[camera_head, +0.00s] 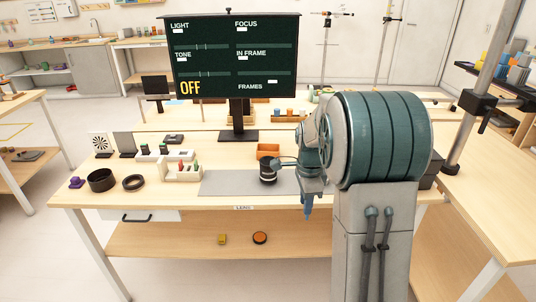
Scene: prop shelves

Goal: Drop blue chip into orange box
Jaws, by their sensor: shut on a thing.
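The orange box (268,149) is a small open box on the bench, at the back edge of a grey mat (232,183). My gripper (308,208) hangs below my wrist, pointing down, at the front right of the mat and right of the orange box. It is seen small and edge-on, and is shut. I cannot make out the blue chip clearly; a narrow blue shape shows at the gripper's tip, but I cannot separate chip from finger.
A black lens cylinder (267,172) stands on the mat in front of the orange box. A white holder (182,173) with red and green pieces stands left of the mat. A monitor (236,60) rises behind. Black rings (101,180) lie at the left.

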